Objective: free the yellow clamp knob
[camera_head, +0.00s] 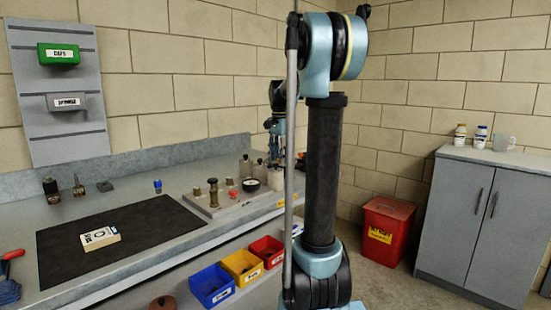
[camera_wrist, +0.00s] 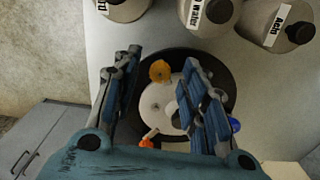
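The yellow clamp knob (camera_wrist: 160,71) shows in the wrist view at the upper rim of a white round plate (camera_wrist: 158,105) within a dark ring (camera_wrist: 231,82). My gripper (camera_wrist: 162,62) is open, its two blue fingers on either side of the knob in the picture. A clear gap shows between knob and each finger; I cannot tell how far above it the fingertips are. In the head view my gripper (camera_head: 276,150) points down at the bench's far right end, partly behind my arm. I cannot make out the knob there.
Labelled bottles (camera_wrist: 208,15) stand close beyond the fingertips in the wrist view.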

